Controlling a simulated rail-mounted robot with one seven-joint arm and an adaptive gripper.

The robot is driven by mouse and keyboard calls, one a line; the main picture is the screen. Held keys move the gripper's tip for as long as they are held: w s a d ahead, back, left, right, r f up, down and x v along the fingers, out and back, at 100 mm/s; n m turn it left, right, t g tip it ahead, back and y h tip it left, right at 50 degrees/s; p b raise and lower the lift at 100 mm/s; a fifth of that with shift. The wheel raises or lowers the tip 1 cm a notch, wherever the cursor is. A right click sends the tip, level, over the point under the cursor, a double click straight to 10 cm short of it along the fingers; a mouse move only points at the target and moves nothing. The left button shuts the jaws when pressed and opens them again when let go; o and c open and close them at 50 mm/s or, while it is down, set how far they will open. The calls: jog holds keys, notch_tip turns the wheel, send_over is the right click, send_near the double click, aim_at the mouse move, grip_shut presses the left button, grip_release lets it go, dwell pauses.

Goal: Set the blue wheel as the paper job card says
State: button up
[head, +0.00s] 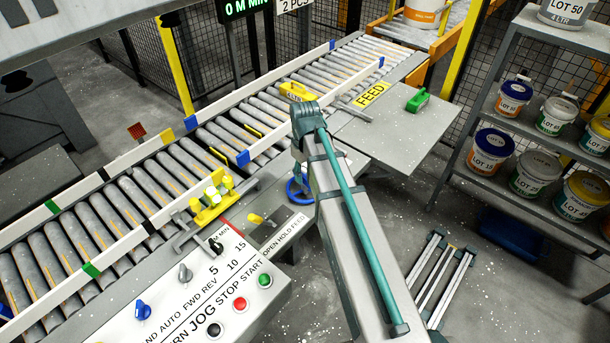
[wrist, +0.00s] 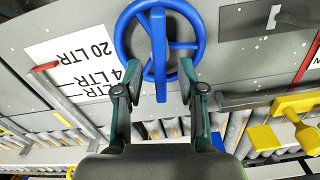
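The blue wheel (head: 293,188) is partly hidden by my arm in the head view, below the conveyor's near side. In the wrist view the blue wheel (wrist: 201,38) stands close in front of my gripper (wrist: 158,78), with a blue bar across its middle. My fingers are apart, one on each side of that bar, overlapping the wheel's lower rim in the picture; I cannot tell whether they touch it. A white scale plate (wrist: 70,52) beside the wheel reads 20 LTR and 4 LTR, with another line partly hidden. A white sheet reading "2 PCS" (head: 295,4) is cut off at the top; I cannot tell whether it is the job card.
A red-tipped pointer (wrist: 45,66) lies by the scale plate. A yellow clamp (wrist: 298,120) is at the right. The roller conveyor (head: 95,220), control panel (head: 190,300) and FEED table (head: 385,125) surround my arm. A shelf of pails (head: 480,185) stands right.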

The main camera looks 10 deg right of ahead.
jog(key=shift+f, duration=1.05)
grip_shut()
